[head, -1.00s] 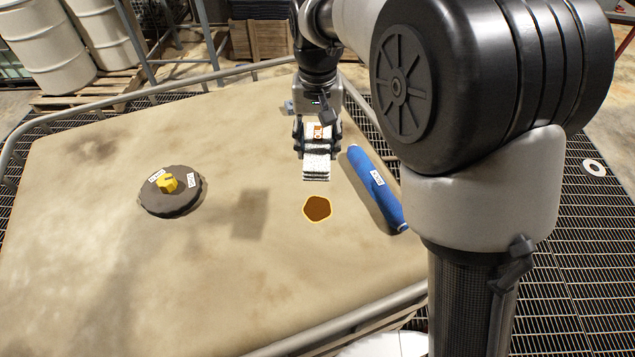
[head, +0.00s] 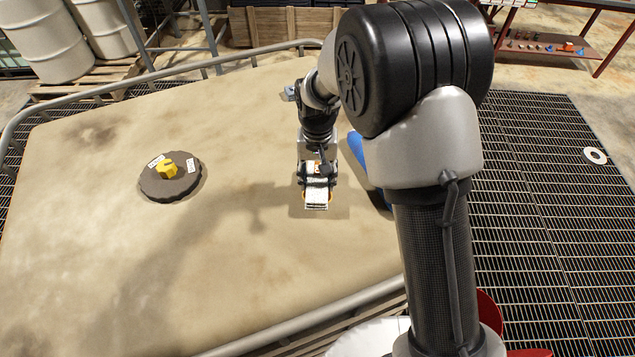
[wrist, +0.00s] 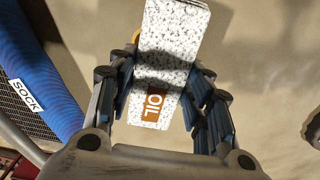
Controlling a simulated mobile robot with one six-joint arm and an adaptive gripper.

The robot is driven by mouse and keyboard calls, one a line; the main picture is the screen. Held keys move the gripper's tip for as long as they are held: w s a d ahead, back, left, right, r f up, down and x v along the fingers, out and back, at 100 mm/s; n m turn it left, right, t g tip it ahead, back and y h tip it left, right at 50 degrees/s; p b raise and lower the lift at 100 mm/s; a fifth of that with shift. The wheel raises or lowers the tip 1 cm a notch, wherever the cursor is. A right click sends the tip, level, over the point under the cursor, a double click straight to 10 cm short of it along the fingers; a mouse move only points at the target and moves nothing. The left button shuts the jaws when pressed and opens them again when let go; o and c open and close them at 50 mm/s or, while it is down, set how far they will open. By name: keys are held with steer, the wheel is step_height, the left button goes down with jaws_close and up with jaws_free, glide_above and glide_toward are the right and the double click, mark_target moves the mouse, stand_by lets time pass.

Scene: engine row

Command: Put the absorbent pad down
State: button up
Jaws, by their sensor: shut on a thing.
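The absorbent pad (head: 316,202) is a white, grey-speckled folded block with an orange OIL label. My gripper (head: 317,178) is shut on it; the wrist view shows the fingers on both sides of the pad (wrist: 175,40). The pad is over the brown, yellow-edged patch (head: 303,196), which it mostly hides. A bit of the yellow edge (wrist: 136,36) shows beside the pad in the wrist view. I cannot tell whether the pad touches the surface.
A blue sock (head: 357,148) lies right of my gripper, partly behind my arm; its SOCK label shows in the wrist view (wrist: 25,94). A dark round disc (head: 155,188) with a yellow piece (head: 167,168) lies left. The tan surface (head: 90,260) between is clear, with a rail (head: 110,92) around it.

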mark_target(317, 178)
step_height(317, 178, down, 3)
steer(key=shift+r, duration=0.1)
steer(key=o, duration=1)
steer(key=shift+c, duration=0.2)
step_height(317, 178, up, 12)
steer(key=shift+r, duration=0.1)
